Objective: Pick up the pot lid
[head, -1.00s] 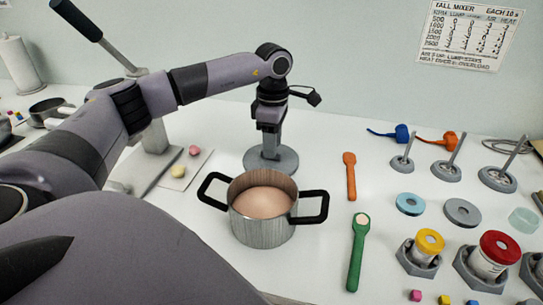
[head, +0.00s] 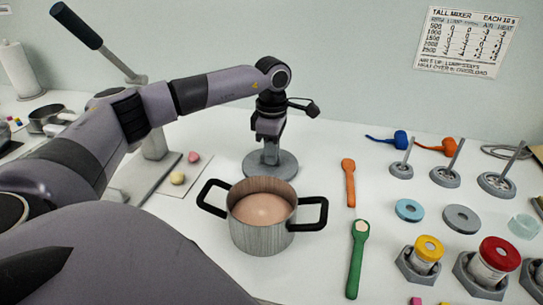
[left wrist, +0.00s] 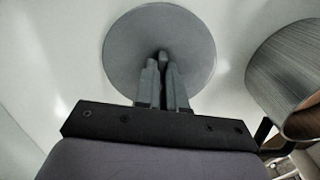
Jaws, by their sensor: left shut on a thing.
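The pot lid (head: 286,166) is a flat grey disc behind the pot on the white counter. In the left wrist view the lid (left wrist: 122,45) shows as a round plate beneath the fingers. My left gripper (head: 268,158) points down over the middle of the lid. In the left wrist view its fingers (left wrist: 163,58) are closed together at the lid's centre, on its handle, which they largely hide. I cannot tell any gap between lid and counter. The steel pot (head: 262,238) stands open in front, with pinkish cream inside and two black handles. My right gripper is out of view.
An orange spatula (head: 349,182) and a green spoon (head: 357,262) lie right of the pot. Grey stands with rods (head: 445,176), rings and capped jars (head: 490,262) fill the right side. A lever press (head: 155,145) stands at left, under my arm.

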